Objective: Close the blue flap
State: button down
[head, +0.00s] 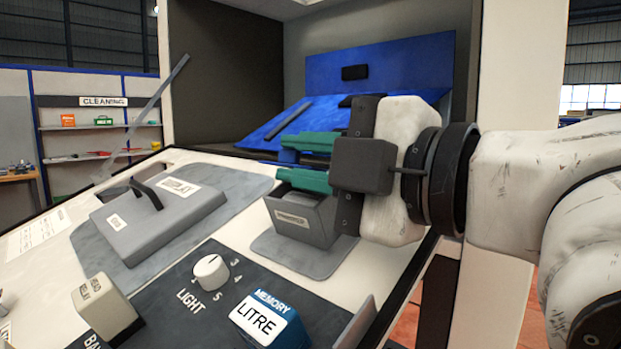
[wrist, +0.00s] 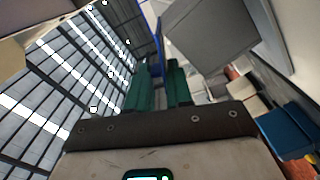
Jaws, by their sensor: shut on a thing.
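The blue flap (head: 320,112) slants forward and down from the open dark housing, so it stands open. A blue upright panel (head: 410,68) with a dark rectangle rises behind it; I cannot tell whether they are one piece. My gripper (head: 300,160) reaches in from the right with its green fingers above and below the flap's front edge. In the wrist view my gripper (wrist: 159,75) is shut on the thin blue edge of the flap (wrist: 158,40). The fingers and wrist hide part of the flap's right side.
A grey box (head: 310,215) with a label stands just below my gripper. A grey lid with a handle (head: 150,220) lies left of it. A control panel with a white knob (head: 211,272) and a blue LITRE button (head: 268,318) is in front. Housing walls flank the flap.

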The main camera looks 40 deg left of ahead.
jog(key=shift+f+n+b, duration=0.2)
jog(key=shift+n+b, duration=0.15)
jog(key=shift+n, duration=0.15)
jog(key=c, duration=1.2)
grip_release()
jog(key=shift+d, duration=0.1)
jog(key=shift+c, duration=0.2)
jog(key=shift+o, duration=0.7)
jog(key=shift+s, duration=0.1)
